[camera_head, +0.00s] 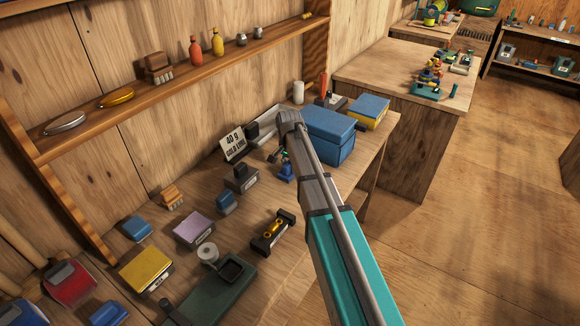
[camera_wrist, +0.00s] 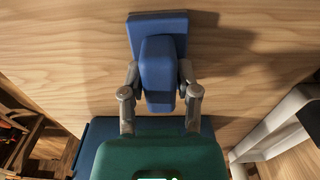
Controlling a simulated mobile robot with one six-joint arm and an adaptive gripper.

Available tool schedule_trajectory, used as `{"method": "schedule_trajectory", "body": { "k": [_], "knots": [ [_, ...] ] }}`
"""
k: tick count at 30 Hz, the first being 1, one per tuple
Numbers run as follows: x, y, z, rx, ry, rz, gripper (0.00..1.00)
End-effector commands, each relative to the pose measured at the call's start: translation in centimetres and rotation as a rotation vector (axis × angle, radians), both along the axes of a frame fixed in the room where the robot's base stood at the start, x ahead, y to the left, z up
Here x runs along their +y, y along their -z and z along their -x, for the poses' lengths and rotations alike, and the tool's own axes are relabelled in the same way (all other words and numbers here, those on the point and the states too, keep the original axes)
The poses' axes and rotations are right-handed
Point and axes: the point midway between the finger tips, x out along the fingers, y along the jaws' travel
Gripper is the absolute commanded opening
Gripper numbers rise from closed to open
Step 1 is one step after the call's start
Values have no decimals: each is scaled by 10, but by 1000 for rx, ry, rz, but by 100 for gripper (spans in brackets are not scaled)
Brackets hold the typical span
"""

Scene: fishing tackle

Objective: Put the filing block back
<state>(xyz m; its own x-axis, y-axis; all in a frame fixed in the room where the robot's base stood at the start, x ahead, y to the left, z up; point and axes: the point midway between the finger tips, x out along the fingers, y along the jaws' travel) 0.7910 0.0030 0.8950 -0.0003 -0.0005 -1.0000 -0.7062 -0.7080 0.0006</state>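A blue block (camera_wrist: 157,65) with a wider plate at one end is between the two fingers of my gripper (camera_wrist: 160,90) in the wrist view. The finger pads lie against its two sides, so my gripper looks shut on it. In the head view this small blue block (camera_head: 287,172) shows just below my gripper (camera_head: 285,156), over the workbench (camera_head: 300,215) and left of a large blue box. My arm partly hides the gripper there. I cannot tell if the block touches the bench. No label marks it as the filing block.
The large blue box (camera_head: 328,135) stands close to my gripper; it also shows in the wrist view (camera_wrist: 85,160). A "40 g cold lure" sign (camera_head: 233,143), a dark block (camera_head: 241,179) and another blue block (camera_head: 227,203) stand to the left. Bare wood lies around them.

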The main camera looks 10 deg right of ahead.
Motion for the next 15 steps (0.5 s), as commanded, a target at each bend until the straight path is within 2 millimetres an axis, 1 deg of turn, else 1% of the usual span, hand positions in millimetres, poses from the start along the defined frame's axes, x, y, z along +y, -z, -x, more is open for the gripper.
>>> {"method": "schedule_trajectory", "body": {
  "k": [1, 3, 4, 15],
  "knots": [
    [0, 0, 0, 0, 0, 0, 57],
    [0, 0, 0, 0, 0, 0, 70],
    [0, 0, 0, 0, 0, 0, 71],
    [0, -1, 0, 0, 0, 0, 71]
  ]
}}
